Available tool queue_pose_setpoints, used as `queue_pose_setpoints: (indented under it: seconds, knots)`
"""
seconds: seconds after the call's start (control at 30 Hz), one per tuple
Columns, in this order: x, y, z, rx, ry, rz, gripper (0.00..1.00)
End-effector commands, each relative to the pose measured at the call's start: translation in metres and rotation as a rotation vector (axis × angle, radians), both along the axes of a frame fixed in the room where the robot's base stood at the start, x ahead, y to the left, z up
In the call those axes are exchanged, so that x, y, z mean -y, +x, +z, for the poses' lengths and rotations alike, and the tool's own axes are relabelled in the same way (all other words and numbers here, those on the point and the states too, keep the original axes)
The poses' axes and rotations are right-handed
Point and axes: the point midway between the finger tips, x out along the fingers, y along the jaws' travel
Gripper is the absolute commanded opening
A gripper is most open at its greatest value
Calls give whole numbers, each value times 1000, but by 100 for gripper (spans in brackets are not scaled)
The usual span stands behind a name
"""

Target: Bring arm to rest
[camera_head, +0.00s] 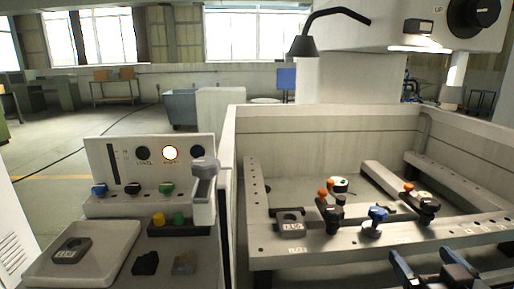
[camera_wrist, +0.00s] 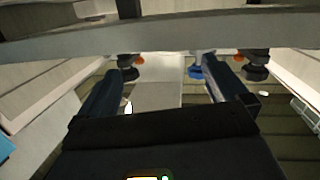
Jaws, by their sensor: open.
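My gripper (camera_head: 422,256) is at the lower right of the head view, in front of the machine's near rail. In the wrist view its two dark fingers stand wide apart, with my gripper (camera_wrist: 163,70) open and nothing between them. The rest of my arm is mostly out of view. The near rail (camera_wrist: 165,33) crosses the top of the wrist view, beyond the fingertips. I cannot tell the exact gap between gripper and rail.
The machine's frame (camera_head: 320,250) carries dark clamps with orange knobs, a blue knob (camera_head: 378,214) and a dark block (camera_head: 290,218). At left are a control panel (camera_head: 120,150) and a pale tray (camera_head: 105,262) holding a dark part (camera_head: 72,250). A lamp (camera_head: 303,46) hangs above.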

Motion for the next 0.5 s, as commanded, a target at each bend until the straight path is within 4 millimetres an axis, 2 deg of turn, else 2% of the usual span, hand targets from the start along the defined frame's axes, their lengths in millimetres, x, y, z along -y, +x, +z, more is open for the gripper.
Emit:
queue_pose_setpoints:
  seconds: [0.03,0.2,0.33,0.5]
  knots:
    - [-11,-18,-17,-16,15,-2,100]
    - [-39,-76,-52,-41,47,-17,100]
    - [-58,-123,-71,-60,64,-21,100]
    - [-79,-186,-84,-83,79,-20,100]
